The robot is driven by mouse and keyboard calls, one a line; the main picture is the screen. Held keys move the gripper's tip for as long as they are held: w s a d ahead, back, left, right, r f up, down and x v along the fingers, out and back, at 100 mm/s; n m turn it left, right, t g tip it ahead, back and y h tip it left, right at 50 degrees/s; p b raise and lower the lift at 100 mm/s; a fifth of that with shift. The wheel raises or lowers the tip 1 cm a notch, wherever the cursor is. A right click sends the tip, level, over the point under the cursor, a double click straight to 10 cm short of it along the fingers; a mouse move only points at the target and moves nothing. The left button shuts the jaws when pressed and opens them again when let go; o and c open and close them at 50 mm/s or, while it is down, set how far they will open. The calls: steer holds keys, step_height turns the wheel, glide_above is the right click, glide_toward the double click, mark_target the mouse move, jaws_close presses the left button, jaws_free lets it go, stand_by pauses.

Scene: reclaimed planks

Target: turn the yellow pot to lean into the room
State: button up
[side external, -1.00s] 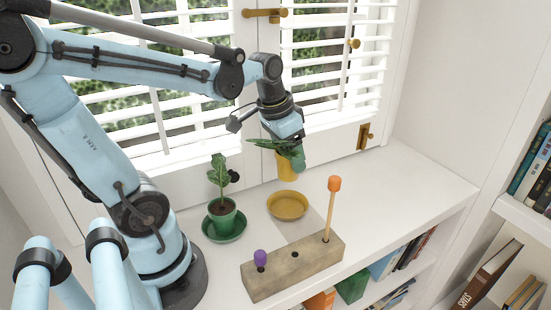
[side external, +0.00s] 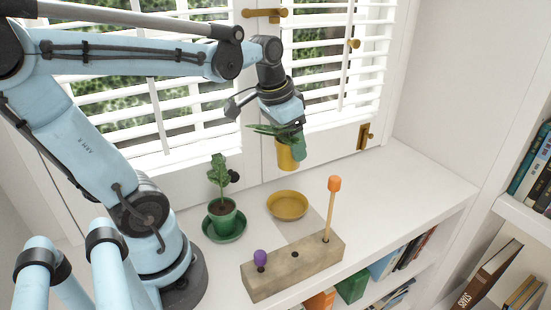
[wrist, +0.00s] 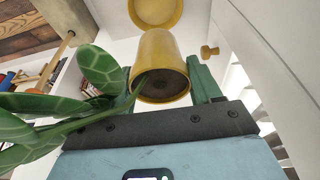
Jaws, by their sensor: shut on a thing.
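The yellow pot (side external: 285,158) hangs clear of the shelf, behind and above the yellow saucer (side external: 288,205), which is empty. Its leafy green plant (side external: 268,130) spreads to the left in the side view. My gripper (side external: 296,146) is shut on the pot from above; one greenish finger shows against the pot's right side. In the wrist view, the pot (wrist: 158,62) sits between the fingers, dark soil facing the camera. The leaves (wrist: 40,125) fill the lower left. The saucer (wrist: 155,12) shows beyond the pot.
A green pot (side external: 221,215) with a plant stands on a green saucer left of the yellow saucer. In front is a wooden block (side external: 292,268) holding a purple-topped peg and a tall orange-topped stick (side external: 331,205). Shuttered windows stand close behind; the shelf's right end is clear.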

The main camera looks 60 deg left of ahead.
step_height(320, 180, down, 9)
steer(key=n, duration=0.3)
steer(key=shift+f+y, duration=0.1)
steer(key=shift+y, duration=0.3)
steer(key=shift+f, duration=1.55)
steer(key=o, duration=1.5)
steer(key=shift+c, duration=0.2)
steer(key=shift+r, duration=0.1)
